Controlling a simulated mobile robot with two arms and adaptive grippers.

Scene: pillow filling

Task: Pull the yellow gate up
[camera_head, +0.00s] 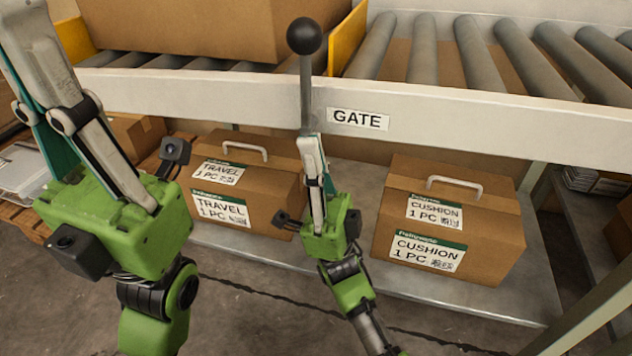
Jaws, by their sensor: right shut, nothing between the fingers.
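The yellow gate (347,42) is a yellow plate standing above the conveyor rollers, to the right of a large box. A grey lever with a black ball knob (304,36) stands upright in front of the conveyor rail, left of the GATE label (358,119). My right gripper (310,140) is shut and empty, with its fingers pointing up at the lower end of the lever rod. I cannot tell whether they touch it. My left gripper (22,12) is large and close at the left, fingers pointing up; its tips are near the top edge and their opening is unclear.
A large cardboard box (190,28) sits on the conveyor; another yellow plate (72,40) is at its left. Below, a TRAVEL box (250,180) and a CUSHION box (445,220) stand on the lower shelf (480,300). Bare rollers (480,55) extend right.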

